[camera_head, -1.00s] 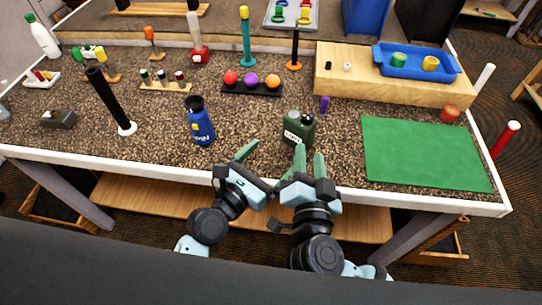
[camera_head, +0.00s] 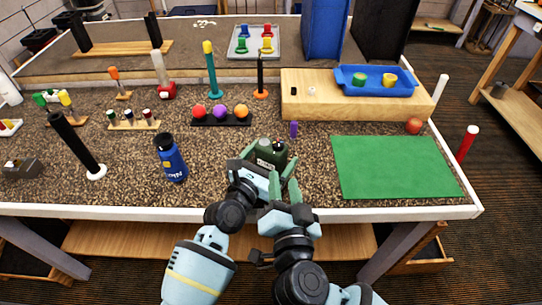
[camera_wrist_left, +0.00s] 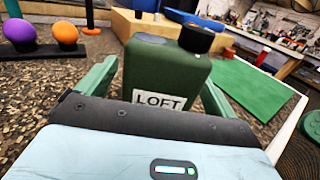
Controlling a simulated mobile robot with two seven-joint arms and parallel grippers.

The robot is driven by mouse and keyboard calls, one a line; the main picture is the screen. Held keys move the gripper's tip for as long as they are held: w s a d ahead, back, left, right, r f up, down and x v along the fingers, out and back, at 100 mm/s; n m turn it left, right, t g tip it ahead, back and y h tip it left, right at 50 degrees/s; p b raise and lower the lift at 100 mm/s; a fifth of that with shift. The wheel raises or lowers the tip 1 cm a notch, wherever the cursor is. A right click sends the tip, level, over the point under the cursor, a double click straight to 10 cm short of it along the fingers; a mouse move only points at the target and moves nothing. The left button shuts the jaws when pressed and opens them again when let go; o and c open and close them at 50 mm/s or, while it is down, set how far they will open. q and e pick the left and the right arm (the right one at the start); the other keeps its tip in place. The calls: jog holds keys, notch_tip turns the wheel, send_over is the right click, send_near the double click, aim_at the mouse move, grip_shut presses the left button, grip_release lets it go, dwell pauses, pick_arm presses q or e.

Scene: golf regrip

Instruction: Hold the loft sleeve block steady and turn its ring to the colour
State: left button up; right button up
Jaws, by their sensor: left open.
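The dark green loft sleeve block (camera_head: 268,152) stands upright near the table's front edge. Its white LOFT label faces my left wrist camera, where the block (camera_wrist_left: 160,78) fills the middle. A black ring (camera_wrist_left: 196,38) sits on its top right. I cannot make out any colour marks on the ring. My left gripper (camera_head: 264,160) is open, with one finger on each side of the block; in the left wrist view gaps show beside the block. My right gripper (camera_head: 285,185) is open and empty, just in front of the block and close beside the left gripper.
A blue bottle (camera_head: 172,160) stands to the left. A small purple peg (camera_head: 294,129) stands behind the block. A green mat (camera_head: 392,167) lies to the right. A rack of coloured balls (camera_head: 221,117) and a wooden platform (camera_head: 330,108) are behind.

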pick_arm(q)
jog(key=shift+c, duration=0.4)
jog(key=c, duration=1.1)
